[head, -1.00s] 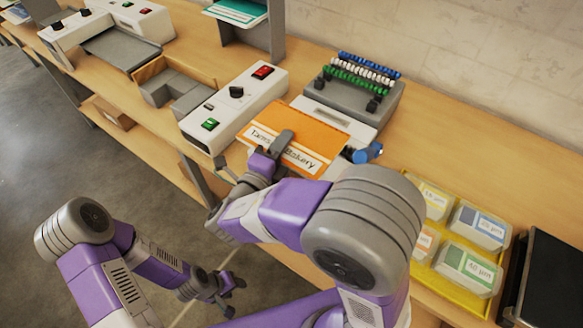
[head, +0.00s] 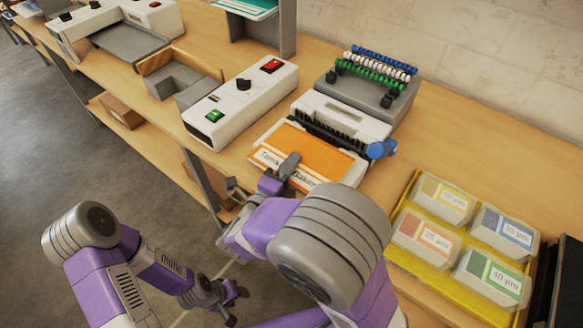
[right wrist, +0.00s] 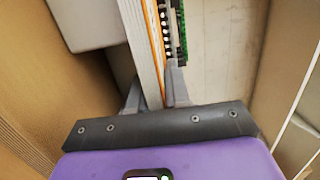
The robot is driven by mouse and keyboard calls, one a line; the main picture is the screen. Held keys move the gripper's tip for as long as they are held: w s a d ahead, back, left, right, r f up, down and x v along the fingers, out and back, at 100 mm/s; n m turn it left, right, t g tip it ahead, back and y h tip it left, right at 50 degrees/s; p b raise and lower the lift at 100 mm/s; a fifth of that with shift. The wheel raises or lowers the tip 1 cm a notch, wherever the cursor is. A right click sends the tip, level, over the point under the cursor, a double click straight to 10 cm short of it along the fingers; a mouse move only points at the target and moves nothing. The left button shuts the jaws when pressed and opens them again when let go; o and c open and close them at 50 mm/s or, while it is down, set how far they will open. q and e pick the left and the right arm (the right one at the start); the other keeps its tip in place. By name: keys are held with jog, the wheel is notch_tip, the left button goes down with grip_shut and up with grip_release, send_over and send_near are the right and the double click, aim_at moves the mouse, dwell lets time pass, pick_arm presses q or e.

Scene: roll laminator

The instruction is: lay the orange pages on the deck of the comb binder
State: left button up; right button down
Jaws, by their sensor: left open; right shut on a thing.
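The orange pages (head: 312,148), with a white label strip, are over the front part of the white comb binder (head: 348,113), before its row of dark teeth. I cannot tell whether they touch the deck. My right gripper (head: 286,172) is shut on their near edge and hides part of the label. In the right wrist view the pages (right wrist: 152,45) show edge-on as a thick pale stack with an orange line, between the fingers of my right gripper (right wrist: 155,98). My left gripper (head: 232,302) is open and empty, low over the floor.
A blue knob (head: 377,150) sticks out at the binder's right. Behind stands a grey rack (head: 365,92) with blue, white and green combs. A white control box (head: 240,103) stands close on the left. A yellow tray (head: 403,272) of labelled boxes is at the right.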

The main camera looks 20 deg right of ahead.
jog(key=shift+r, duration=0.1)
jog(key=c, duration=1.1)
grip_release()
jog(key=shift+s+a, duration=0.2)
jog(key=shift+a, duration=0.05)
jog(key=p+v, duration=0.3)
jog(key=v, duration=0.8)
jog(key=shift+s+a, duration=0.1)
jog(key=shift+s, duration=0.15)
